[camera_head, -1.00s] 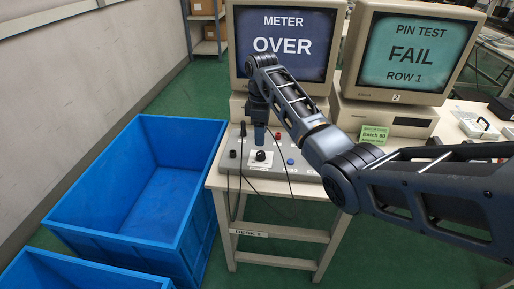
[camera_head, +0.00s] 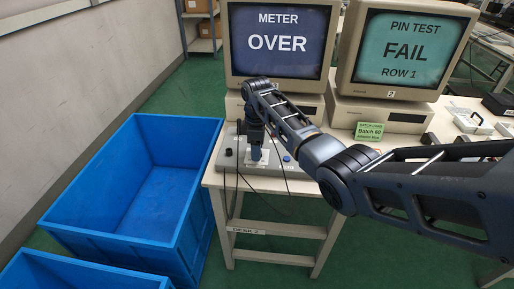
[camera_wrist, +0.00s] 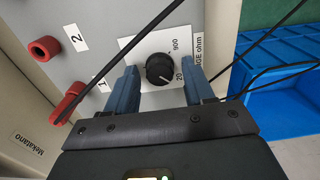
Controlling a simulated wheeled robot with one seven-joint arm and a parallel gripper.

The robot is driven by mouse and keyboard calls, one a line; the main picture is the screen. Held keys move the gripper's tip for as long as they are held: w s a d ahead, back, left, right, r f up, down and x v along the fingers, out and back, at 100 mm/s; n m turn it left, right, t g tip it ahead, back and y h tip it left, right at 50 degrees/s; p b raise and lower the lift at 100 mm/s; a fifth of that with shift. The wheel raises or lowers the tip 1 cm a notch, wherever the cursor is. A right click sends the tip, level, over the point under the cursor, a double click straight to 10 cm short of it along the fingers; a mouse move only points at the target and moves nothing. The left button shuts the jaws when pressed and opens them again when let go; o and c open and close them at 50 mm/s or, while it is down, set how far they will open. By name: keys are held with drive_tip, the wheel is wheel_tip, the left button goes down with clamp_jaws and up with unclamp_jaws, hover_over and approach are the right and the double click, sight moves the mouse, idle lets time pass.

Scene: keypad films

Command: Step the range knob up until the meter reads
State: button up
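The range knob (camera_wrist: 160,69) is black with a white pointer line, on a white plate marked 20, 900 and "GE ohm" in the wrist view. The pointer is toward the 20 side. My gripper (camera_wrist: 161,80) is open, with one blue-grey finger on each side of the knob and a gap showing on both sides. In the head view my gripper (camera_head: 255,153) is down at the grey panel (camera_head: 228,161) and hides the knob. The meter screen (camera_head: 277,43) reads OVER.
Red sockets (camera_wrist: 45,48) marked 1 and 2 are beside the knob plate. Dark cables cross the wrist view near the fingers. A second monitor (camera_head: 402,50) reads PIN TEST FAIL ROW 1. A blue crate (camera_head: 130,225) stands left of the desk.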

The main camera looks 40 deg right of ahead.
clamp_jaws()
